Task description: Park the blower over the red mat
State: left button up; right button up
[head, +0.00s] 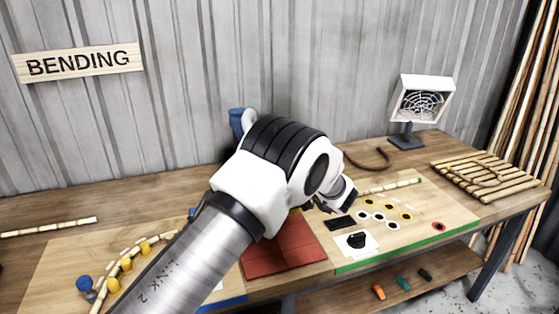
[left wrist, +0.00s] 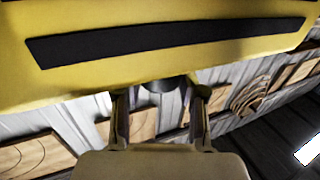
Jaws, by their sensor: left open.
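The red mat (head: 283,252) lies flat on the bench, partly hidden by my left arm. I cannot pick out the blower for certain. A blue upright piece with a pale rounded part (head: 238,122) shows behind my arm and is mostly hidden. My left gripper (head: 338,203) is to the right of the mat's far edge, above the bench, and largely hidden by my wrist. In the left wrist view, its two fingers (left wrist: 160,98) are apart, with a dark grey rounded part beyond them. A large yellow body with a black strip (left wrist: 170,42) fills the top there; I cannot tell what it is.
A white square grille on a dark stand (head: 420,102) stands at the back right, beside a bamboo rack (head: 487,176). Coloured rings and small dark pieces occupy the right board (head: 350,266). Yellow and blue pegs (head: 113,284) line a bamboo strip at left.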

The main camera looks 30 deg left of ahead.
pick_arm(q)
jog(key=shift+o, duration=1.4)
jog(key=shift+a+f, duration=0.1)
jog(key=shift+f, duration=0.05)
jog(key=shift+w+a+f, duration=0.15)
jog(key=shift+w, duration=0.15)
jog(key=shift+s+d, duration=0.2)
jog(key=shift+d, duration=0.15)
jog(key=v, duration=0.7)
jog(key=shift+w+a, duration=0.1)
jog(key=shift+a, duration=0.05)
